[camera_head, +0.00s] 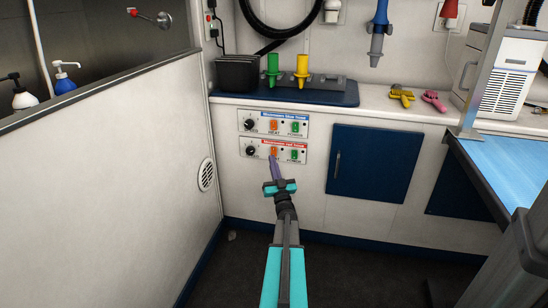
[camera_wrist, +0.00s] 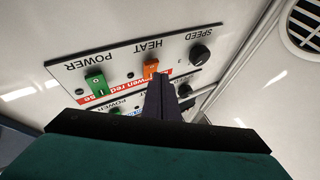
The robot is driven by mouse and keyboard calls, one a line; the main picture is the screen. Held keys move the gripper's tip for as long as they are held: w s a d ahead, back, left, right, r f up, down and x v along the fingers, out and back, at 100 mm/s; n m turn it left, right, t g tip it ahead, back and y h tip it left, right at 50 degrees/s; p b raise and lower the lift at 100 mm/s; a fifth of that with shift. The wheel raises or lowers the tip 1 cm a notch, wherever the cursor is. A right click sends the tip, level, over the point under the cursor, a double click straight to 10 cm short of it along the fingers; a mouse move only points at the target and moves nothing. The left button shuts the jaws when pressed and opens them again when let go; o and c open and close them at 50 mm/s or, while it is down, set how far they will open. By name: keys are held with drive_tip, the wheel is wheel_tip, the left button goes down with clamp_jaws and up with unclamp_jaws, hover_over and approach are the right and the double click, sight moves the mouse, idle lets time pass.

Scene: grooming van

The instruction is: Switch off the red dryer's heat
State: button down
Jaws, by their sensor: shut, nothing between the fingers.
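The red-labelled control panel (camera_head: 262,158) is the lower of two on the white cabinet front. It has a speed knob (camera_head: 250,151), an orange heat switch (camera_head: 273,151) and a green power switch (camera_head: 295,155). In the wrist view the picture is upside down, with the orange heat switch (camera_wrist: 151,68) and green power switch (camera_wrist: 96,83) showing. My gripper (camera_head: 272,160) is shut and empty. Its fingertips (camera_wrist: 160,80) are right at the orange heat switch and overlap its edge; I cannot tell whether they touch. The red dryer (camera_head: 451,12) hangs on the wall at upper right.
A similar blue-labelled panel (camera_head: 262,121) sits just above. A blue cabinet door (camera_head: 372,165) is to the right. A blue table (camera_head: 505,165) stands at the right edge. The floor around my arm looks mostly clear.

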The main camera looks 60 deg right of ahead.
drive_tip(key=shift+w+d+f, duration=0.1)
drive_tip(key=shift+w+d, duration=0.1)
drive_tip(key=shift+d, duration=0.45)
idle(0.9)
drive_tip(key=shift+a, duration=0.2)
drive_tip(key=shift+s+a+b, duration=0.25)
drive_tip(key=shift+a+b, duration=0.2)
drive_tip(key=shift+a, duration=0.15)
drive_tip(key=shift+a, duration=0.1)
idle(0.4)
drive_tip(key=a, duration=0.1)
drive_tip(key=s+a+b, duration=0.1)
drive_tip(key=a, duration=0.1)
drive_tip(key=a+r, duration=0.1)
drive_tip(key=shift+s+a, duration=0.25)
idle(0.7)
